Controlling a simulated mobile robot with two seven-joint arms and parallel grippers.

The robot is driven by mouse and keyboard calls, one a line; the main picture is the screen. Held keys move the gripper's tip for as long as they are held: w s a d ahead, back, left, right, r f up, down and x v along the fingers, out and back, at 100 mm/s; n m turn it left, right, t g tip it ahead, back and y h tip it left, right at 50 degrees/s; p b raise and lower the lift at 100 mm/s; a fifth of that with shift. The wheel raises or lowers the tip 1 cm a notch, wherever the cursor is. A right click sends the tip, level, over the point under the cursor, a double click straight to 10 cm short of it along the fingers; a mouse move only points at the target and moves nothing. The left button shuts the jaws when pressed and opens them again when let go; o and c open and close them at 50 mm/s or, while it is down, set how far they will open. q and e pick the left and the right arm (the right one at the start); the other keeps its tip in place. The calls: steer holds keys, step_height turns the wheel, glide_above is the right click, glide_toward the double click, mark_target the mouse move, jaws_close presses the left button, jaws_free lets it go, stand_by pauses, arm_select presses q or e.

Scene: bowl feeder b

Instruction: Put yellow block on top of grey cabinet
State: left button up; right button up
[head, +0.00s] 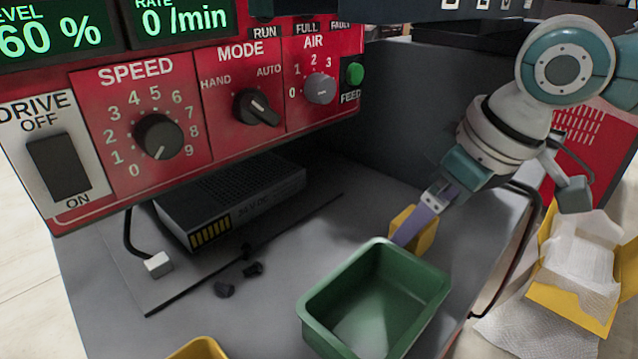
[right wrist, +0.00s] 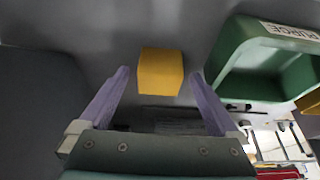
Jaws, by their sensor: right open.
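The yellow block (head: 427,238) stands on the grey top surface (head: 265,290), just behind the green bin. My right gripper (head: 408,235) reaches down to it from the upper right, and a purple finger covers part of the block. In the right wrist view the block (right wrist: 160,72) sits between and slightly ahead of the two open fingertips (right wrist: 159,76), with gaps on both sides. I cannot tell for certain which grey body is the cabinet. My left gripper is not in view.
The green bin (head: 316,308) is close beside the block. A red control panel (head: 215,105) overhangs the left and back. A black power unit (head: 235,195) and small dark pieces (head: 225,289) lie left. A yellow box with white packing (head: 575,300) is at the right.

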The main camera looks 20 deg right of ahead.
steer(key=shift+w+a+f, duration=0.1)
steer(key=shift+w+f, duration=0.15)
steer(key=shift+f, duration=0.45)
jaws_close()
stand_by(0.3)
steer(key=shift+r, duration=0.15)
